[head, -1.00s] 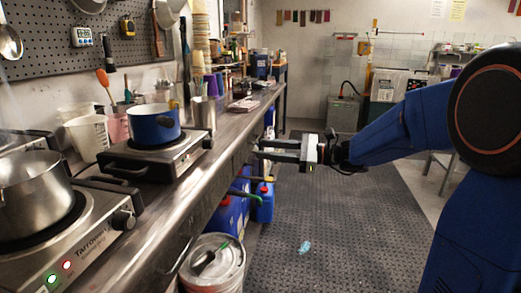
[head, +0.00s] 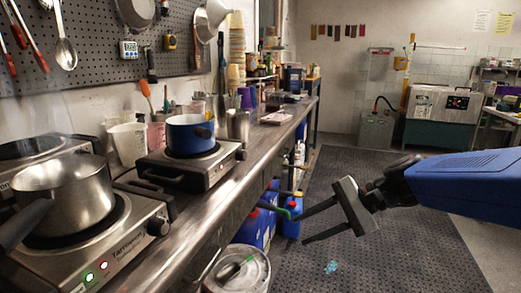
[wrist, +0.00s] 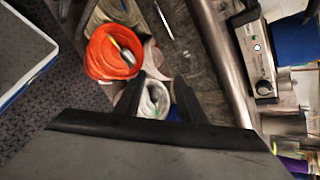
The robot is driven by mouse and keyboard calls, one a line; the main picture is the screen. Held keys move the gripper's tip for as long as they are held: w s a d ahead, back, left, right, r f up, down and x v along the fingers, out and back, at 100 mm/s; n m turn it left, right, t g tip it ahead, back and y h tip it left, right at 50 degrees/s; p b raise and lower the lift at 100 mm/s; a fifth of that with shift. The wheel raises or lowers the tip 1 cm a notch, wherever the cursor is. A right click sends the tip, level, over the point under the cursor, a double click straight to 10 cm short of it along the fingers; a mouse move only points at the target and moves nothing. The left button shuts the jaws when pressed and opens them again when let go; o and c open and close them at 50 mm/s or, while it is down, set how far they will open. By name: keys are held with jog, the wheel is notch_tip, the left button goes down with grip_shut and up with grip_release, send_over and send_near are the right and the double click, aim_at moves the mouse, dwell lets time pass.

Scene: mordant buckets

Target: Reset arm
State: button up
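My gripper (head: 320,218) is in the air over the floor, right of the steel bench, in the head view. Its two fingers are spread apart with nothing between them. They point left toward the bench's front edge and do not touch it. In the wrist view my gripper (wrist: 158,88) also shows its two fingers apart. Beyond them are an orange bucket (wrist: 103,58) and a pale container, both lower down. My blue arm comes in from the right in the head view.
The steel bench (head: 262,143) holds a hot plate with a blue pot (head: 189,134) and another with a steel saucepan (head: 66,199). Blue jugs (head: 252,228) and a lidded bucket (head: 238,272) stand below its edge. The dark floor mat (head: 400,255) is mostly clear.

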jog(key=s+d+f+n+t+h, duration=0.1)
jog(key=s+d+f+n+h, duration=0.3)
jog(key=s+d, duration=0.3)
jog(key=s+d+f+n+t+h, duration=0.1)
jog(key=s+d+f+n+h, duration=0.3)
jog(key=s+d+n+h, duration=0.2)
jog(key=s+d, duration=0.2)
jog(key=d, duration=0.1)
jog(key=shift+s+d+n+t+h, duration=0.2)
jog(key=shift+d+n+t+h, duration=0.1)
jog(key=shift+d+t, duration=0.1)
jog(key=shift+c, duration=0.6)
jog(key=shift+a, duration=0.15)
